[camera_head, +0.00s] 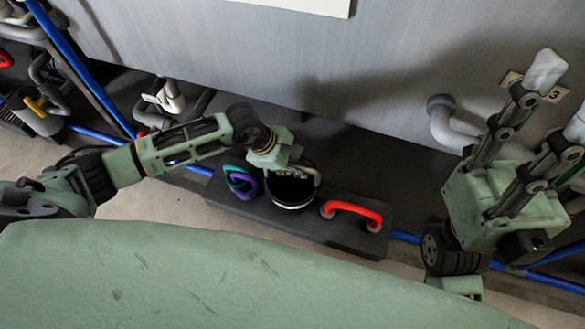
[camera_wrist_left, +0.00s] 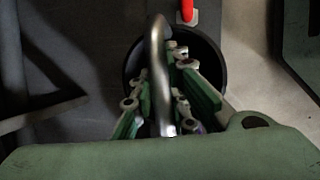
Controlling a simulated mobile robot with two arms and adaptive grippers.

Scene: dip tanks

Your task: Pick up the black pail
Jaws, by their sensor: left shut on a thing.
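The black pail (camera_head: 290,190) stands on a dark, low platform (camera_head: 250,212) in the head view, with a pale rim and a grey handle. My left gripper (camera_head: 287,165) is over the pail's mouth. In the left wrist view, the pail (camera_wrist_left: 221,70) is a dark round opening, and its thick grey metal handle (camera_wrist_left: 155,55) runs between the fingers of my left gripper (camera_wrist_left: 162,95), which are shut on it. The gripper hides part of the pail. My right gripper (camera_head: 560,95) is raised at the right, open and empty, with its fingers apart.
Purple and teal handles (camera_head: 240,182) stand close left of the pail, and a red handle (camera_head: 352,211) close right. A grey tank wall (camera_head: 300,60) rises behind.

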